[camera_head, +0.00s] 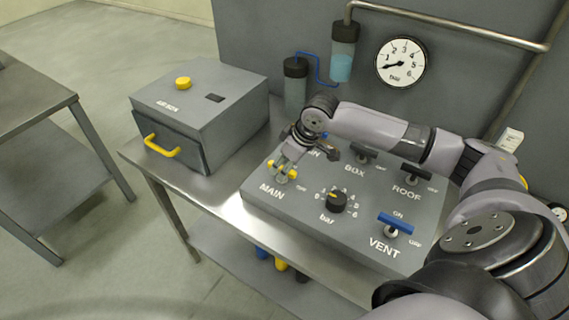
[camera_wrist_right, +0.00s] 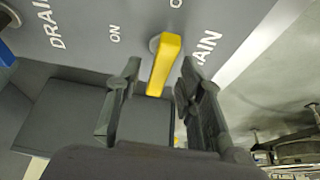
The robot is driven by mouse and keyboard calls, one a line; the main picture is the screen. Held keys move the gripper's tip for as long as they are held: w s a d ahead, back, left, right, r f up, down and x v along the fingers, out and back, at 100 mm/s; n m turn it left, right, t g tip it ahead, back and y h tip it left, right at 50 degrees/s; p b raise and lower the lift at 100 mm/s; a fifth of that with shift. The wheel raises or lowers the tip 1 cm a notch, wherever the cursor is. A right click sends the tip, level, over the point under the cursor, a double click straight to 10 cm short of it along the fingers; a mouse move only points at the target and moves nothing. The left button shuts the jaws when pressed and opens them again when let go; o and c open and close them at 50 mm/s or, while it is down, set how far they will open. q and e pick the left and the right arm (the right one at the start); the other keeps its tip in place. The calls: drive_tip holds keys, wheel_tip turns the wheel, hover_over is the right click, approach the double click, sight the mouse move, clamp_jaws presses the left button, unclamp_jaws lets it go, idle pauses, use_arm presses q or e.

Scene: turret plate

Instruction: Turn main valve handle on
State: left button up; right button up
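The yellow main valve handle (camera_head: 292,175) is on the grey panel (camera_head: 310,222), just above the MAIN lettering, partly covered by my right gripper (camera_head: 280,172). In the head view it lies roughly left to right. In the right wrist view the yellow handle (camera_wrist_right: 164,62) stands between the two fingers of my right gripper (camera_wrist_right: 158,92), with a gap on the left finger's side; the right finger is close to it. The gripper is open around the handle, and firm contact cannot be seen. An ON label shows to the handle's left there. My left gripper is not in view.
The panel also carries a black bar knob (camera_head: 337,202), a blue VENT handle (camera_head: 396,224), and black BOX (camera_head: 364,155) and ROOF (camera_head: 411,174) handles. A grey box (camera_head: 200,112) with a yellow grip stands left. A gauge (camera_head: 400,62) hangs behind.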

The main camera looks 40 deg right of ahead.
clamp_jaws()
drive_tip(key=shift+r, duration=0.1)
idle(0.4)
